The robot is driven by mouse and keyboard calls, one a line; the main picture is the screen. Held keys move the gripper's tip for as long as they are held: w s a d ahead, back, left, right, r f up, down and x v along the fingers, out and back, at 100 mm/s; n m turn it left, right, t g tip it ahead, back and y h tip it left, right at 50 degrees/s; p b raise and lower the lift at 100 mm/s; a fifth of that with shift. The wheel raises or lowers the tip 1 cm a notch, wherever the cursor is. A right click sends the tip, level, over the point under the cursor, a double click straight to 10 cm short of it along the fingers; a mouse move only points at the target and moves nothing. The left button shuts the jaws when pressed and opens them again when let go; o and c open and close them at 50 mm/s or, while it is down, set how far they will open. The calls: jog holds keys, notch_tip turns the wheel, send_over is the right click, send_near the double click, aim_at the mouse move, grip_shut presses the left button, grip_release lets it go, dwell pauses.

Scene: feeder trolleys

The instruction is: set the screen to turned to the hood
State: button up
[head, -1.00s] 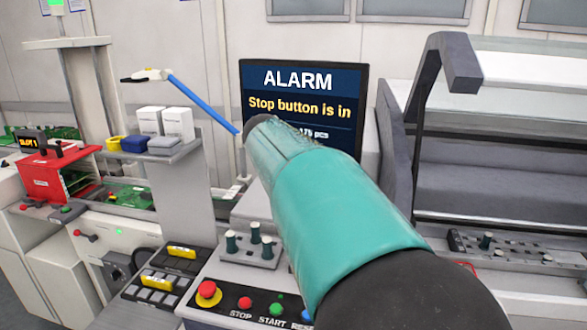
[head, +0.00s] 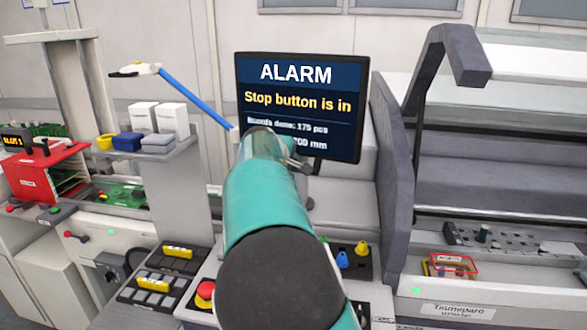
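The screen (head: 345,78) is a dark-framed monitor at the centre of the head view. It reads "ALARM" and "Stop button is in", and faces roughly towards me. The grey hood (head: 470,145), with a bent dark bar (head: 455,62) in front, stands to its right. My teal arm rises in front of the screen and covers its lower left. My gripper (head: 290,160) is at the far end of the arm, by the screen's lower edge. It is mostly hidden, so I cannot see its opening or whether it touches the screen.
A red stop button (head: 204,293) sits on the panel below, partly behind my arm. A blue rod (head: 196,99) slants towards the screen from the left. A shelf (head: 180,150) with white boxes stands left. A red-framed part (head: 455,267) lies at the right.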

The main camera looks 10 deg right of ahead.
jog(key=shift+x, duration=1.1)
jog(key=shift+w+d+f, duration=0.15)
jog(key=shift+w+f, duration=0.05)
jog(key=shift+w, duration=0.05)
grip_shut()
jog(key=shift+d, duration=0.1)
